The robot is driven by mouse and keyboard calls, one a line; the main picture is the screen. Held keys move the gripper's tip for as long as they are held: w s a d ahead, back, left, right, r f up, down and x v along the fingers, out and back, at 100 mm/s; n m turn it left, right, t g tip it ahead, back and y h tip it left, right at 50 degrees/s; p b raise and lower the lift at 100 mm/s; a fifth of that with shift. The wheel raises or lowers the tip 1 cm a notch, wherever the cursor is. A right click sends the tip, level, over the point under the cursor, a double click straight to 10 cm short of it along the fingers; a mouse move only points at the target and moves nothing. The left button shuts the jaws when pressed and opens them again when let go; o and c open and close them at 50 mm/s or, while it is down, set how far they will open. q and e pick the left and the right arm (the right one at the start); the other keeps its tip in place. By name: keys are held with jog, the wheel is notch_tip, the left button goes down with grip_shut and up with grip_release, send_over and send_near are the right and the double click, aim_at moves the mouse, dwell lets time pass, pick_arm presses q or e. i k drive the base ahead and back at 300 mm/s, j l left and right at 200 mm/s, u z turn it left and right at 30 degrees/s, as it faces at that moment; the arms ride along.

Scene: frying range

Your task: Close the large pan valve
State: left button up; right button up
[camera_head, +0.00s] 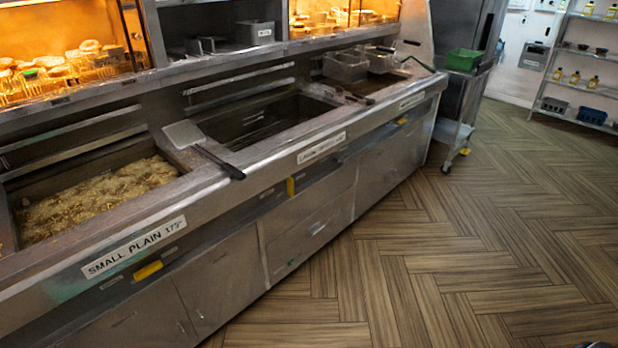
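A yellow valve handle (290,187) sits on the front panel just left of and below that label. It stands upright, unlike the yellow handle (148,270) under the "SMALL PLAIN" label (134,247), which lies along the panel. Neither of my grippers is in view.
The left pan (95,198) holds bubbling oil. A skimmer (205,148) lies across the divider, its black handle over the front edge. A third yellow handle (401,121) lies along the panel at right. A wheeled trolley (455,132) stands beyond. The wooden floor (440,270) is clear.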

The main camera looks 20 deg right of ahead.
aim_at(290, 184)
jog(key=i+l, duration=0.3)
jog(key=l, duration=0.2)
jog(key=i+l+z, duration=0.1)
jog(key=i+l, duration=0.15)
jog(key=l, duration=0.25)
jog(key=i+l, duration=0.3)
jog(key=l, duration=0.2)
jog(key=i+l+z, duration=0.1)
jog(key=i+l, duration=0.2)
jog(key=l, duration=0.2)
